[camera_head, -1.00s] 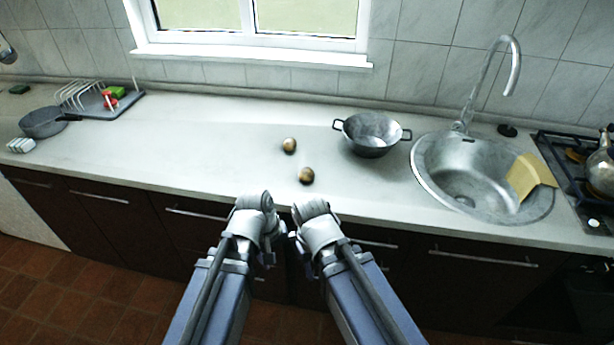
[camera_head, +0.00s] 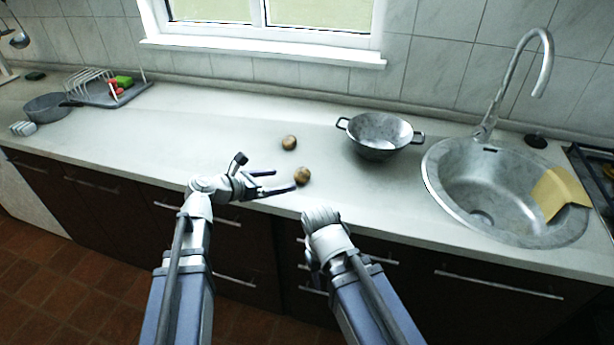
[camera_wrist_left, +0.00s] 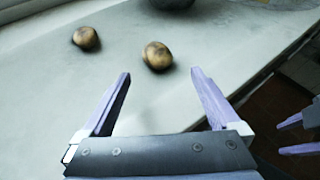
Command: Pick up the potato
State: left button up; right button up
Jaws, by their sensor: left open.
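Two brown potatoes lie on the pale worktop. The near potato (camera_head: 302,175) is just beyond my left gripper's fingertips; in the left wrist view it (camera_wrist_left: 157,56) sits ahead of the gap between the fingers. The far potato (camera_head: 289,142) lies behind it, and in the left wrist view it (camera_wrist_left: 86,38) is at the upper left. My left gripper (camera_head: 285,180) is open and empty, above the worktop's front edge; its fingers (camera_wrist_left: 160,73) are wide apart in the wrist view. My right gripper (camera_wrist_left: 281,138) shows at the right of the wrist view with its two fingers apart.
A metal colander (camera_head: 378,132) stands right of the potatoes, then a round sink (camera_head: 440,195) with a tap and a yellow cloth (camera_head: 556,192). A dish rack (camera_head: 100,92) and pan (camera_head: 47,108) are far left. The worktop left of the potatoes is clear.

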aim_at(296, 176)
pick_arm(q)
jog(key=shift+a, duration=0.15)
jog(key=shift+b+x, duration=0.5)
jog(key=shift+x, duration=0.6)
jog(key=shift+b+x, duration=1)
jog(key=shift+x, duration=1.85)
jog(key=shift+w+a+r, duration=0.15)
jog(key=shift+c, duration=0.5)
jog(key=c, duration=1.4)
jog(key=shift+r, duration=0.1)
notch_tip(296, 176, up, 10)
jog(key=p, duration=1)
